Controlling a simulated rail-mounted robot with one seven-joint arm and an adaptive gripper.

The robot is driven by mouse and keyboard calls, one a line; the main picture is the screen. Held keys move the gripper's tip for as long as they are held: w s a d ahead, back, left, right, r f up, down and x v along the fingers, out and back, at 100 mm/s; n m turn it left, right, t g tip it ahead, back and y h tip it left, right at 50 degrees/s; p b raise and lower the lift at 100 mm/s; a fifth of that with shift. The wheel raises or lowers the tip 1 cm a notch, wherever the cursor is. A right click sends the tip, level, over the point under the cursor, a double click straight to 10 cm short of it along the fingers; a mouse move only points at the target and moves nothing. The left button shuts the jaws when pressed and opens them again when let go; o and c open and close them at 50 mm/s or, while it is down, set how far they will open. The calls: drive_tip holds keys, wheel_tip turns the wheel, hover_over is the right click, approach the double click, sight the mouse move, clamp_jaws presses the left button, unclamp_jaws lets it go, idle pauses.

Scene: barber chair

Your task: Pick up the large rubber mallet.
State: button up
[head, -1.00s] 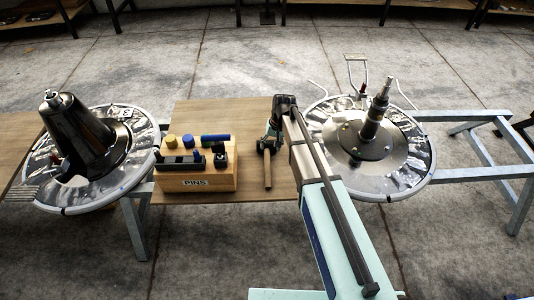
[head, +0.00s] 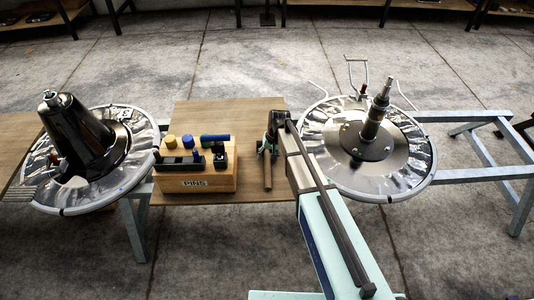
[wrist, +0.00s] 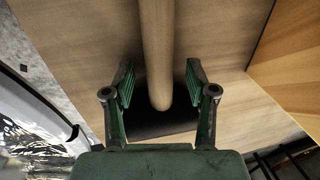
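The mallet's pale wooden handle (head: 268,177) lies on the wooden board, pointing toward the front. It also shows in the wrist view (wrist: 156,45), running down from the top edge to a rounded end between the fingers. A dark patch (wrist: 160,123) lies behind that end; I cannot tell whether it is the mallet head or shadow. My gripper (head: 267,147) is over the far end of the handle, and my arm hides what is there. In the wrist view my gripper (wrist: 159,90) is open, one green finger on each side of the handle, with gaps on both sides.
A wooden block labelled PINS (head: 195,183) with several pins stands left of the handle. A round base with a black cone (head: 78,135) is at the left. A round base with an upright shaft (head: 372,125) is just right of my arm. The board behind is clear.

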clamp_jaws()
drive_tip(key=shift+r, duration=0.15)
